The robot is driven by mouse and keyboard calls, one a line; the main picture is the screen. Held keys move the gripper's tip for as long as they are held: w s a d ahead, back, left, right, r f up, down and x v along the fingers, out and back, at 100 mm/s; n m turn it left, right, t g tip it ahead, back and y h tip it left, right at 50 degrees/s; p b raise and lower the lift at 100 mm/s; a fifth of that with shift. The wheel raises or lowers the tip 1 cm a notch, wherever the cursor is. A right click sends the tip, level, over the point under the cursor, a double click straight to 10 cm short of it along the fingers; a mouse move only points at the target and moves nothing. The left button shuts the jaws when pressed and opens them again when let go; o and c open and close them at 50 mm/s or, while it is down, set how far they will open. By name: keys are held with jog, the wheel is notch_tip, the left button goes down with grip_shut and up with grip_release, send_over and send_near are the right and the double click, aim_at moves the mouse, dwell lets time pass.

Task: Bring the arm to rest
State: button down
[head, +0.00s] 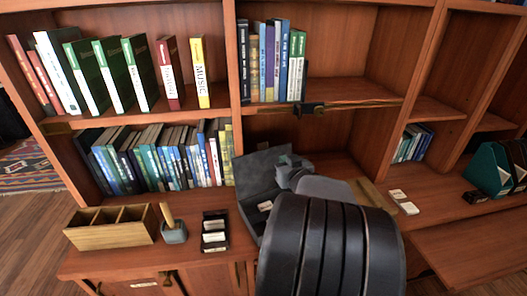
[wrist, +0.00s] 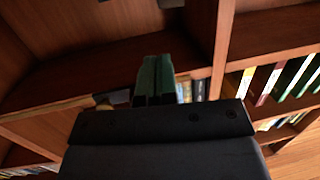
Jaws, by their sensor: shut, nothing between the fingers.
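My arm, dark and ribbed, rises from the bottom of the head view in front of the bookcase. My gripper (wrist: 153,62) shows in the wrist view as two dark green fingers side by side, shut with nothing between them. It points toward an empty part of the wooden shelving. In the head view the wrist end of the arm is over the counter, in front of the lower middle bay, by an open dark grey box (head: 262,165). The fingertips are hard to make out there, and the arm hides part of the box and counter.
The bookcase holds upright books (head: 110,75) on the upper left shelf and a packed row (head: 160,160) below. On the counter stand a wooden divided tray (head: 110,228), a grey pot (head: 174,233), a black card tray (head: 214,232) and white cards (head: 404,203). Teal holders (head: 487,172) are at right.

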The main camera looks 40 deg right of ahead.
jog(key=s+f+m+g+h, duration=0.1)
jog(key=s+f+m+g, duration=0.1)
jog(key=s+f+g, duration=0.65)
jog(key=w+a+r+n+g+y, duration=0.1)
jog(key=a+n+y, duration=0.2)
jog(key=a, duration=1)
jog(key=a+r+n+g+y, duration=0.2)
jog(key=a+n+y, duration=0.1)
jog(key=a, duration=1.1)
jog(key=shift+w+r+y, duration=0.25)
jog(key=shift+w+y, duration=0.15)
